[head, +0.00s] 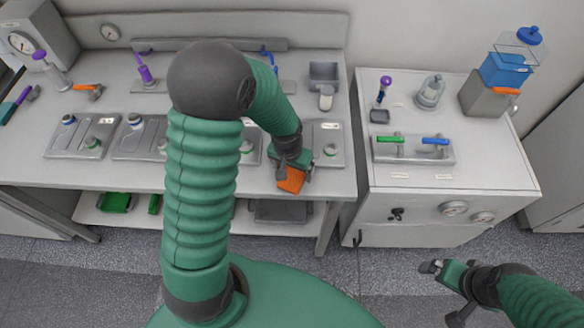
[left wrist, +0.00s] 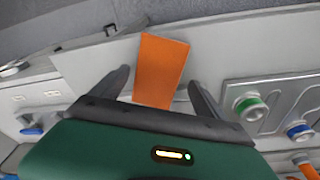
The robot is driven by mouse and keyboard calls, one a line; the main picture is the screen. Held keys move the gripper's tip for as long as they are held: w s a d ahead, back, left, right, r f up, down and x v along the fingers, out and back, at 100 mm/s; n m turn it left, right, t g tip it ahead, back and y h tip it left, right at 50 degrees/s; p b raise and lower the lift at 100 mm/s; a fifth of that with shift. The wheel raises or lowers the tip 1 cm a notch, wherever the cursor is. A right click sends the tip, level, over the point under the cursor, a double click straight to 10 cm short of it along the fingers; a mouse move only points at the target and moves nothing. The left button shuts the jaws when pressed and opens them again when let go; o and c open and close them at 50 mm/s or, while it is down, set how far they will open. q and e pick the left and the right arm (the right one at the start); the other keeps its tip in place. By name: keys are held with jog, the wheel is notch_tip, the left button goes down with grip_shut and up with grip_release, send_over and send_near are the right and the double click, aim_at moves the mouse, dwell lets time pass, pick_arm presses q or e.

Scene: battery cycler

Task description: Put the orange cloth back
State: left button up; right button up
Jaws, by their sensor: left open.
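The orange cloth (head: 291,180) lies at the front edge of the long bench in the head view, partly under my left gripper (head: 293,168). In the left wrist view the cloth (left wrist: 161,68) is a flat orange rectangle between the two spread fingers of my left gripper (left wrist: 158,85). The fingers are open and stand to either side of it. Whether they touch it, I cannot tell. My right gripper (head: 449,290) is at the lower right of the head view, over the floor and away from the benches. Its fingers appear spread apart with nothing between them.
Grey trays (head: 85,137) with knobs line the long bench (head: 50,172). A side cabinet (head: 440,185) carries a rack with green and blue handles (head: 412,150) and a blue container (head: 503,70). A shelf below the bench holds a green item (head: 117,202) and a grey bin (head: 280,211).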

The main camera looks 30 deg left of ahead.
aim_at(289, 178)
pick_arm(q)
notch_tip(289, 178, up, 12)
jog(key=s, duration=0.2)
jog(key=s+d+f+m, duration=0.1)
jog(key=s+d+f, duration=0.2)
jog(key=s+d, duration=0.4)
jog(key=shift+d+m+t+p, duration=0.2)
jog(key=shift+m+t+p, duration=0.1)
jog(key=shift+t+p, duration=0.1)
jog(key=shift+r, duration=0.1)
dwell(0.3)
